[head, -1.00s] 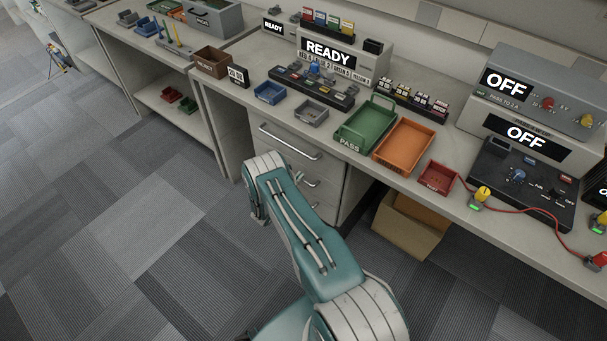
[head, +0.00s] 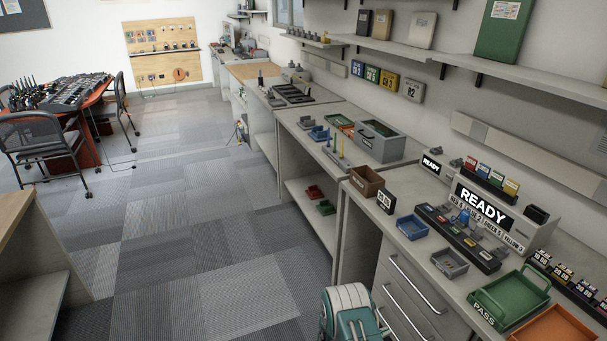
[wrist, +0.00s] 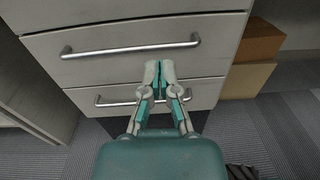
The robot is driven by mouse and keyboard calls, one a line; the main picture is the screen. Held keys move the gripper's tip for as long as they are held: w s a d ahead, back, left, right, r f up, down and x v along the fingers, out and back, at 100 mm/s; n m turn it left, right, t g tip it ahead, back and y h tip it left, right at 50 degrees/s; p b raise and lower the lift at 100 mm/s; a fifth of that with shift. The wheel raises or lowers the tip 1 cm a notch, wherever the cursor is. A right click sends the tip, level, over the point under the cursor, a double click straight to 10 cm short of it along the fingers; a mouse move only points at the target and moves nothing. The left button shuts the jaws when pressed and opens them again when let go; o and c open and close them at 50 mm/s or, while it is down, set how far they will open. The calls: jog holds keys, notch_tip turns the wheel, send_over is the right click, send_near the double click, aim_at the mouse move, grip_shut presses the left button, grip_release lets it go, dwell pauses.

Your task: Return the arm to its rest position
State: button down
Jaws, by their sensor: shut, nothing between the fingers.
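My gripper (wrist: 158,75) shows in the wrist view with its two fingers together and nothing between them. It points at the grey drawer front (wrist: 120,50), near the lower drawer handle (wrist: 115,101); I cannot tell the exact gap. In the head view only a white and teal part of my arm (head: 350,308) shows at the bottom edge, in front of the drawers (head: 400,290). The gripper itself is hidden from the head view.
The workbench (head: 455,285) runs along the right, with a green PASS tray (head: 485,309), a blue bin (head: 411,227) and a READY unit (head: 483,210). Cardboard boxes (wrist: 250,60) stand right of the drawers.

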jog(key=s+r+m+g+y, duration=0.2)
jog(key=r+m, duration=0.2)
jog(key=r, duration=0.6)
jog(key=s+a+r+m+g+y, duration=0.1)
jog(key=r+m+g+y, duration=0.2)
jog(key=r, duration=0.7)
jog(key=s+r+m+g+y, duration=0.15)
jog(key=r+m, duration=0.35)
jog(key=r, duration=0.6)
jog(key=s+a+r+m+t+y, duration=0.3)
jog(key=s+a+r, duration=0.4)
jog(key=s, duration=0.4)
jog(key=s+a+r+m+t+y, duration=0.4)
jog(key=s+r+y, duration=0.4)
jog(key=s+r, duration=0.2)
jog(key=s+a+m, duration=0.1)
jog(key=a, duration=0.1)
jog(key=shift+s+a+r+m, duration=0.2)
jog(key=shift+s+a+m, duration=0.15)
jog(key=shift+a+m, duration=0.05)
